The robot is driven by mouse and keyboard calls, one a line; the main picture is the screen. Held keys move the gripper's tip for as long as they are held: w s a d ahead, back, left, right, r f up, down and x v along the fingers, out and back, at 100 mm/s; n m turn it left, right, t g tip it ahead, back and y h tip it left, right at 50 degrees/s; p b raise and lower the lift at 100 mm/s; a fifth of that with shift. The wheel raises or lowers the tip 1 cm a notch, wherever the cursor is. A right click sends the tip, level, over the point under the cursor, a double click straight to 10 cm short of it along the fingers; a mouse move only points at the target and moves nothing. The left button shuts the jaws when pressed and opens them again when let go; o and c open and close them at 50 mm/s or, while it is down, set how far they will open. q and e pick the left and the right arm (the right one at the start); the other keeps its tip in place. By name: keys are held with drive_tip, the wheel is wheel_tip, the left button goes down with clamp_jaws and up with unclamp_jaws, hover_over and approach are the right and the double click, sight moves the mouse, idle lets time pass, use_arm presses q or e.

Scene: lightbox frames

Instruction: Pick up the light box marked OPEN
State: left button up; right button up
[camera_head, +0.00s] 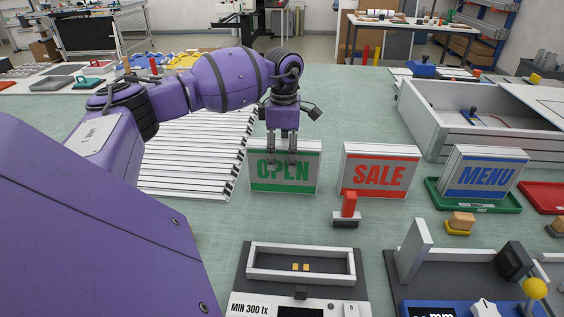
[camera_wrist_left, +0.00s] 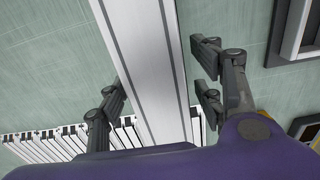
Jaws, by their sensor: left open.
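The light box marked OPEN (camera_head: 306,181), white with green lettering and a green lower band, stands upright on the green table. My left gripper (camera_head: 281,160) comes down over its top edge, and its fingers cover part of the lettering. In the left wrist view the light box's pale top edge (camera_wrist_left: 150,45) runs between the open fingers of the left gripper (camera_wrist_left: 160,78), with visible gaps on both sides. My right gripper is not in view.
The SALE light box (camera_head: 379,172) stands close to the right. The MENU light box (camera_head: 483,174) sits in a green tray (camera_head: 506,207). White slats (camera_head: 190,155) lie to the left. A tester with a white frame (camera_head: 300,279) and a small red-topped block (camera_head: 347,208) are in front.

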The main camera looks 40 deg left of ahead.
use_arm(q)
wheel_tip(320, 180, down, 3)
drive_tip(key=shift+r, duration=0.2)
drive_tip(key=shift+w+r, duration=0.1)
clamp_jaws()
